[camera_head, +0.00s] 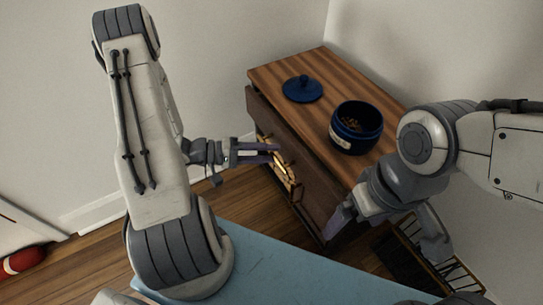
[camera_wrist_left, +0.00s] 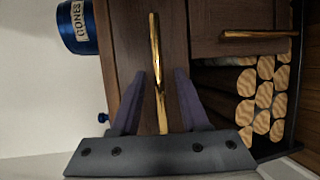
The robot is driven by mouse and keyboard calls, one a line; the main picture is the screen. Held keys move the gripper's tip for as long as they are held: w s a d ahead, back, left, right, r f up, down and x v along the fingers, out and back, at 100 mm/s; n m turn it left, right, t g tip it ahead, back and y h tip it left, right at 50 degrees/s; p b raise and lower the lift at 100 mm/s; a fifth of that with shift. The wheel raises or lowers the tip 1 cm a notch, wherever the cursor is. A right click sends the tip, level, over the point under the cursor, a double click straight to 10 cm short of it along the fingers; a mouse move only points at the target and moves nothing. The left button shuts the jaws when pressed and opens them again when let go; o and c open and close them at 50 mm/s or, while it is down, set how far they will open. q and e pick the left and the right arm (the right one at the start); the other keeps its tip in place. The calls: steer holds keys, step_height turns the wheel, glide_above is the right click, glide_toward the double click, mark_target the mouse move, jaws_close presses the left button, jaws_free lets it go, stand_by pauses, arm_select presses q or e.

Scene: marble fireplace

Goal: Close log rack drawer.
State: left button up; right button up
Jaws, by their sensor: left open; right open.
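The wooden log rack (camera_head: 345,82) stands in the middle of the head view, with brass handles on its dark front. The drawer front (camera_head: 306,176) faces my left gripper; how far it stands out from the rack is hard to tell. My left gripper (camera_head: 275,153) is open at the front. In the left wrist view, a long brass handle (camera_wrist_left: 156,65) on the drawer front (camera_wrist_left: 123,45) lies between its spread fingers (camera_wrist_left: 158,110); contact cannot be told. My right gripper (camera_head: 388,228) is open near the rack's right front corner, holding nothing visible.
A blue jar (camera_head: 356,129) with brown contents and a blue lid (camera_head: 302,89) sit on the rack's top. Cut logs (camera_wrist_left: 262,95) are stacked in the rack. A light blue surface (camera_head: 270,270) lies in front. A red object (camera_head: 24,261) is at the far left.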

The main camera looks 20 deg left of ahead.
arm_select(q)
steer(key=shift+w+d+f, duration=0.1)
steer(key=shift+w+d, duration=0.1)
steer(key=shift+d, duration=0.25)
steer(key=shift+c, duration=0.3)
jaws_close()
stand_by(0.9)
